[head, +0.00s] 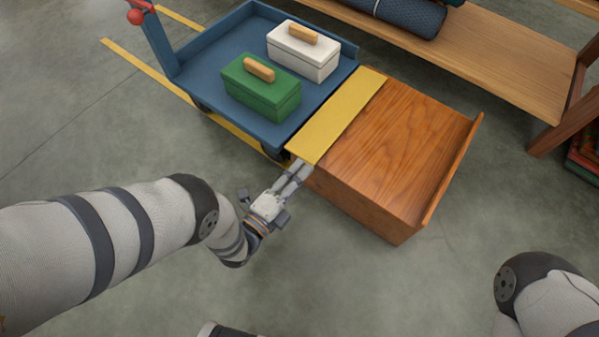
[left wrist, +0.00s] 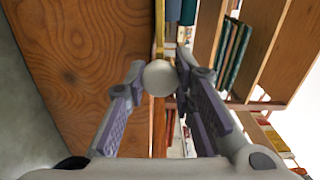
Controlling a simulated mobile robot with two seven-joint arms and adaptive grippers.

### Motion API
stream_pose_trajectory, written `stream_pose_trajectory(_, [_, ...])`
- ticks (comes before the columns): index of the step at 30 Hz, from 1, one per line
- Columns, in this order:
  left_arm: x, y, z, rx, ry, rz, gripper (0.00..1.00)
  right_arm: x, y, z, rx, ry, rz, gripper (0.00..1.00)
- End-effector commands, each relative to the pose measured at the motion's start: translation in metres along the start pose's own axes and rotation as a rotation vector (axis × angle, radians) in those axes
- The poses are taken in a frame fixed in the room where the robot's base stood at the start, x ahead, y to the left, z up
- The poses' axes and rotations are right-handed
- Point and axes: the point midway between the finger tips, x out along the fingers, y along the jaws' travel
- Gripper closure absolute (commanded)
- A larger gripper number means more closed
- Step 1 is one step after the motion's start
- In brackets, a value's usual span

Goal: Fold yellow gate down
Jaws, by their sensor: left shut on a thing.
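The yellow gate (head: 338,113) is a flat yellow panel between the blue cart (head: 190,76) and the wooden box (head: 398,135). It looks flat or nearly flat in the head view, spanning from the cart's edge to the box top. In the left wrist view the gate (left wrist: 159,35) is a thin yellow strip seen edge-on, with a pale round knob (left wrist: 160,78) at its near end. My left gripper (head: 303,168) is at the gate's near end, with its fingers shut on the knob, as the left wrist view (left wrist: 160,85) shows. My right gripper is out of view.
A green case (head: 262,95) and a white case (head: 303,55) sit on the cart. The box has a raised lip (head: 455,168) at its right. A wooden shelf (head: 490,55) with a dark roll (head: 405,14) stands behind. Floor in front is clear.

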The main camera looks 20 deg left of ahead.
Motion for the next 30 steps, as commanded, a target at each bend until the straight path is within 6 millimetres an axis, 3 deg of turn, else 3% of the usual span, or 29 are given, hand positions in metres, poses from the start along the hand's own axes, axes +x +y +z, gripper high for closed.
stream_pose_trajectory(2, [-0.001, 0.001, 0.001, 0.000, -0.002, 0.002, 1.00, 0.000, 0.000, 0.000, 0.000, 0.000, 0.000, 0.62])
stream_pose_trajectory(3, [-0.001, 0.001, 0.001, 0.000, -0.003, 0.002, 0.68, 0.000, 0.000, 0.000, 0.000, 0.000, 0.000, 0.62])
stream_pose_trajectory(5, [-0.001, 0.001, 0.001, 0.000, -0.002, 0.002, 0.57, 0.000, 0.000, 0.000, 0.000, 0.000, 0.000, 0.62])
stream_pose_trajectory(13, [-0.001, 0.000, 0.000, -0.001, -0.001, 0.001, 0.57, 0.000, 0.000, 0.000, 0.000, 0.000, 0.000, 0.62])
stream_pose_trajectory(16, [-0.010, 0.001, 0.000, -0.001, -0.001, 0.003, 0.57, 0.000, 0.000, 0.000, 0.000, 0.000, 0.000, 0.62])
stream_pose_trajectory(24, [-0.081, 0.001, 0.001, -0.001, -0.002, 0.007, 0.57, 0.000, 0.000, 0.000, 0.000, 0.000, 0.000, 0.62])
stream_pose_trajectory(30, [-0.116, 0.001, 0.001, -0.001, -0.002, 0.003, 0.57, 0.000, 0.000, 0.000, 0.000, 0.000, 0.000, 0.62])
